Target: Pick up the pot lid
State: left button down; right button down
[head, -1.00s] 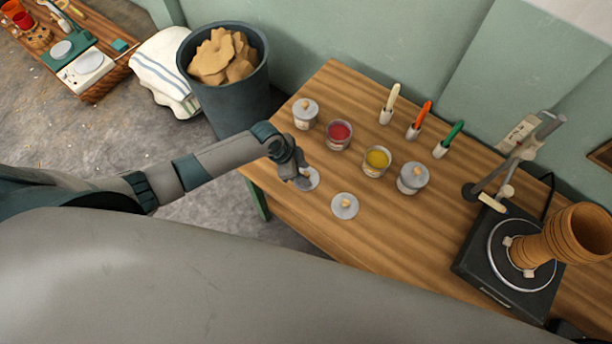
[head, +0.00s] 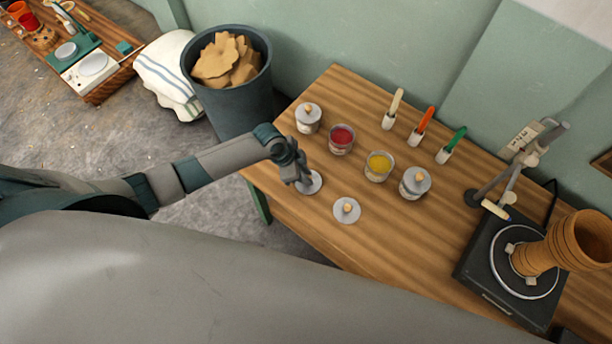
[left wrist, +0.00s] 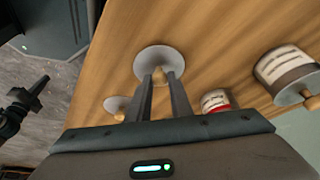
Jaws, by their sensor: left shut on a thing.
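A grey pot lid (head: 312,184) with a wooden knob is at the table's near left edge. My left gripper (head: 303,184) is above it, shut on its knob, and partly hides it. In the left wrist view the lid (left wrist: 150,61) lies flat beyond the fingertips (left wrist: 160,74). I cannot tell whether it is clear of the table. A second loose lid (head: 346,211) lies to its right. Open pots of red paint (head: 342,139) and yellow paint (head: 379,166) stand behind. My right gripper is not seen.
Lidded pots (head: 308,117) (head: 415,183) stand on the wooden table (head: 400,245). Three brushes in holders (head: 389,121) line the back. A bin (head: 238,103) stands beyond the left edge.

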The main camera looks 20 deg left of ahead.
pick_arm(q)
jog(key=shift+r+b, duration=0.3)
jog(key=shift+r, duration=0.4)
jog(key=shift+s+d+r+b, duration=0.15)
jog(key=shift+r+b, duration=0.1)
jog(key=shift+r, duration=0.35)
jog(key=shift+w+d+r+b, duration=0.15)
jog(key=shift+r+b, duration=0.1)
jog(key=shift+r, duration=0.3)
jog(key=s+d+r+b, duration=0.2)
jog(key=s+d+r, duration=0.2)
jog(key=d, duration=0.6)
notch_tip(320, 180, up, 3)
jog(key=shift+d+f+b, duration=0.1)
jog(key=shift+d+b, duration=0.1)
jog(key=shift+b, duration=0.2)
notch_tip(320, 180, up, 3)
jog(key=p, duration=0.3)
